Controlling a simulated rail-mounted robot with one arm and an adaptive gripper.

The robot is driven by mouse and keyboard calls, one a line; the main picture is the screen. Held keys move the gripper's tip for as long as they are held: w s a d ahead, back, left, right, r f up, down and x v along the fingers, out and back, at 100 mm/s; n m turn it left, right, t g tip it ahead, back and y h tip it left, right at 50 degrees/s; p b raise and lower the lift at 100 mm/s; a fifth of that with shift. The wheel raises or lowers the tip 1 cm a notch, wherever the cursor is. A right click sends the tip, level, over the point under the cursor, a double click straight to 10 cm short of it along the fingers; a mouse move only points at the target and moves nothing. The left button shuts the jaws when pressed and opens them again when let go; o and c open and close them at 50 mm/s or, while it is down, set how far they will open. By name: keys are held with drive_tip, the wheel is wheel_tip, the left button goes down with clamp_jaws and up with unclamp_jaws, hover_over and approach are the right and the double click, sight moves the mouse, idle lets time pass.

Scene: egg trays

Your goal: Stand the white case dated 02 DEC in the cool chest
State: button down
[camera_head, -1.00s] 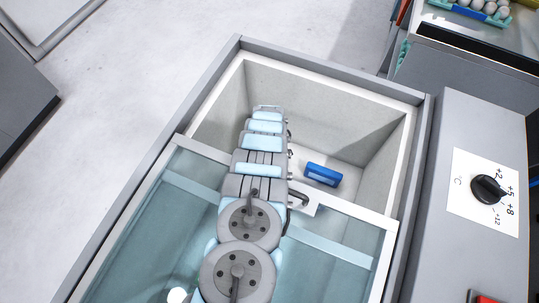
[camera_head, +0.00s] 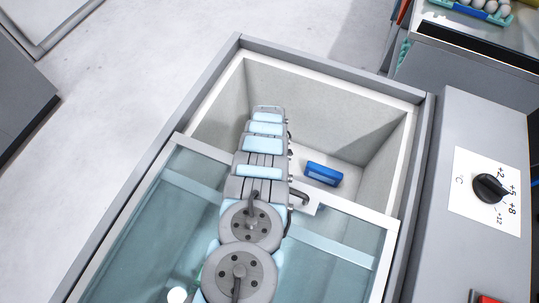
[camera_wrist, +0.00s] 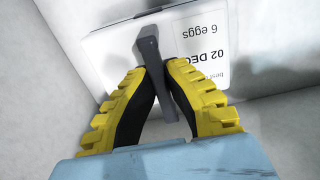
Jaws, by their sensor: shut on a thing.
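The white case (camera_wrist: 103,52) shows in the wrist view, inside pale chest walls. Its label (camera_wrist: 203,45) reads "6 eggs" and "02 DEC", upside down in the picture. My gripper (camera_wrist: 154,68), with yellow and black fingers, is shut on a dark grey bar (camera_wrist: 148,45) that appears to be the case's handle. The cool chest (camera_head: 330,75) is in the head view, its far part open. My arm reaches down into that opening and hides the gripper and case there. I cannot tell whether the case touches the floor.
A blue block (camera_head: 323,174) lies on the chest floor right of my arm. A glass lid (camera_head: 140,235) covers the near part of the chest. A temperature dial (camera_head: 488,188) is on the right panel. A tray of eggs (camera_head: 470,10) stands at the far right.

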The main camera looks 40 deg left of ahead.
drive_tip(key=shift+f, duration=0.1)
drive_tip(key=c, duration=1.2)
unclamp_jaws()
drive_tip(key=shift+o, duration=0.2)
wheel_tip(320, 180, up, 12)
idle(0.4)
